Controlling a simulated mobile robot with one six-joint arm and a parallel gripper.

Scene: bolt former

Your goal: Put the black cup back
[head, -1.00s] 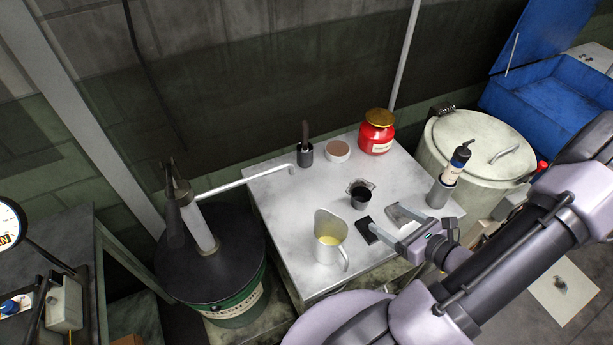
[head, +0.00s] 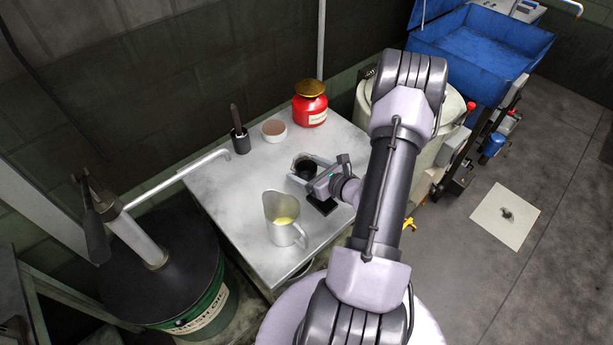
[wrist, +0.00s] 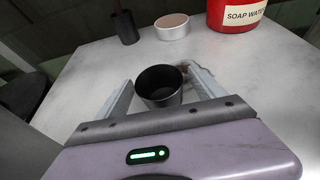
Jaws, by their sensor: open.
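The black cup (head: 305,168) stands upright on the pale metal table (head: 215,187). In the wrist view the cup (wrist: 159,86) is between the two fingers of my gripper (wrist: 160,82), its dark open mouth showing. My gripper (head: 303,170) is open, with a finger on each side of the cup. The lower front of the cup is hidden by my gripper body.
A metal jug (head: 281,228) with yellow liquid stands near the front edge. A green drum (head: 215,297) is left of the table.

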